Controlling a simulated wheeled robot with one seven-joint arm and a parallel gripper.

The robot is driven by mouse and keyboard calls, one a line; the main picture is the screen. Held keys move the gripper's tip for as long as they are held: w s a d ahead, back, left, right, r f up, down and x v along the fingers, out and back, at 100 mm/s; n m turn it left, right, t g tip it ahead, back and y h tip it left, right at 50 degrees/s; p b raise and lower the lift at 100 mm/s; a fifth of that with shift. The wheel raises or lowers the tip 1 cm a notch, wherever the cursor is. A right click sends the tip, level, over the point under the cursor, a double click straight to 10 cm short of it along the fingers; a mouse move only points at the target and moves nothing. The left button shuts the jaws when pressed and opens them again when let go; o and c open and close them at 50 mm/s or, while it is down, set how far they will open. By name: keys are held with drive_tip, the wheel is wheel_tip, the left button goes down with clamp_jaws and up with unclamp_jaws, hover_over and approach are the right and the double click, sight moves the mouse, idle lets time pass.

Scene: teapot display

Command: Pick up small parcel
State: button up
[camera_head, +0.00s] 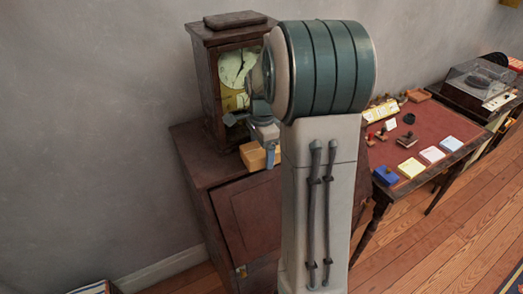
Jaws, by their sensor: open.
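A small tan box (252,156), which looks like the small parcel, sits on top of the dark wooden cabinet (193,152), in front of a clock. My gripper (268,145) is open and points down just above the box's right part. Its finger overlaps the box in the picture, and I cannot tell whether they touch. My large arm link hides the box's right side and much of the gripper.
The tall wooden clock (209,80) stands close behind the box, with a dark flat object (235,19) on top. A red-topped desk (446,124) with stamps and coloured pads stands to the right. A record player (478,84) is beyond it.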

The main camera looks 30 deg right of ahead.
drive_tip(key=c, duration=0.9)
